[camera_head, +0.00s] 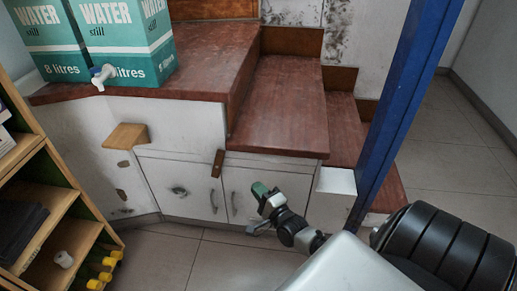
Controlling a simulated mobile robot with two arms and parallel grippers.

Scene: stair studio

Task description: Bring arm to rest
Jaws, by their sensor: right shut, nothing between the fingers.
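My right gripper (262,196) is shut and empty. It hangs in the air in front of the white cupboard doors below the wooden stairs, with a greenish part showing at its tip. My right arm reaches in from the lower right, with its pale link and dark ribbed joint large in the corner. My left gripper is not in view.
Two green water boxes (127,40) stand on the wooden landing (205,55) at the upper left. A wooden shelf unit (60,185) stands at the left. A blue post (400,95) rises at the right. Tiled floor (215,262) lies open in front of the cupboard.

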